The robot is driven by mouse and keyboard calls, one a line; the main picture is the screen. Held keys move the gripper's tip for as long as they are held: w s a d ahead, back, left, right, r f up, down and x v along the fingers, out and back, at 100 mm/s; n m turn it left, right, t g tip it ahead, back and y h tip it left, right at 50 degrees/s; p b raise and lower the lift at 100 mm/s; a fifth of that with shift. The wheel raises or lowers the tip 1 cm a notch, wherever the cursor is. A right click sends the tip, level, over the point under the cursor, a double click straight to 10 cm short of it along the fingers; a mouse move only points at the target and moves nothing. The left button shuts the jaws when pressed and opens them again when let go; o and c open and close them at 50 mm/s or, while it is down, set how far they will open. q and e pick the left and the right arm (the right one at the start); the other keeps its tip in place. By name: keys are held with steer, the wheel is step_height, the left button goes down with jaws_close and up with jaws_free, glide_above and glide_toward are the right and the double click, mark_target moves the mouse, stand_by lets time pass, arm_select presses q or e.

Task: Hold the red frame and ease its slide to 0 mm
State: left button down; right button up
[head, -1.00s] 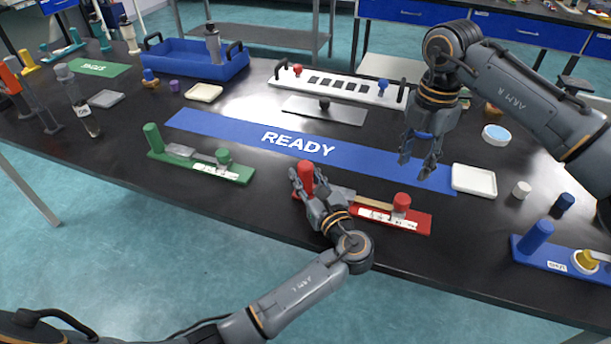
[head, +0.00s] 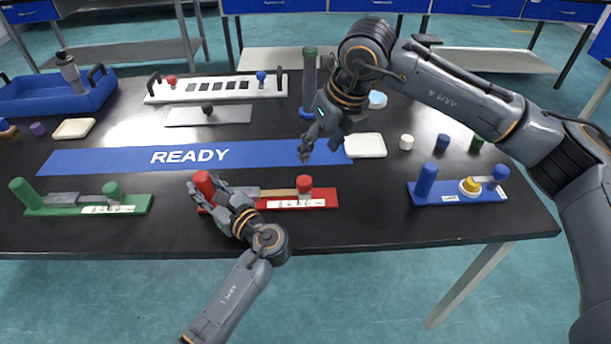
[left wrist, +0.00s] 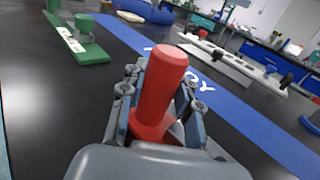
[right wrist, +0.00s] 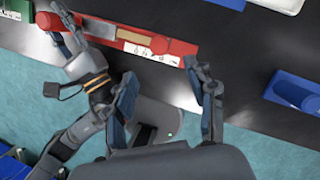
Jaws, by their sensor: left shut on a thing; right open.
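The red frame (head: 325,196) lies on the black table, near its front edge. It has a tall red post at its left end (head: 204,183) and a slide with a red knob (head: 304,184) toward its right end. A white scale label runs along its front. My left gripper (head: 215,197) is shut around the red post, which also stands between its fingers in the left wrist view (left wrist: 160,92). My right gripper (head: 318,148) is open and empty, above the table behind the red knob.
A green frame (head: 135,205) lies to the left and a blue frame (head: 455,192) to the right. Behind are the blue READY strip (head: 105,160), a white tray (head: 366,146), a white panel (head: 275,88) and a blue bin (head: 45,101). The table front edge is close.

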mark_target(304, 180)
steer(key=a+f+n, duration=0.1)
steer(key=f, duration=0.2)
steer(key=w+f+n, duration=0.1)
steer(key=f, duration=0.3)
steer(key=w+a+f, duration=0.1)
steer(key=f, duration=0.2)
steer(key=shift+w+a+f+n, duration=0.2)
steer(key=shift+a+f+n, duration=0.1)
steer(key=shift+f+n, duration=0.1)
jaws_close()
steer(key=shift+a+t+y, duration=0.1)
steer(key=shift+t+y, duration=0.2)
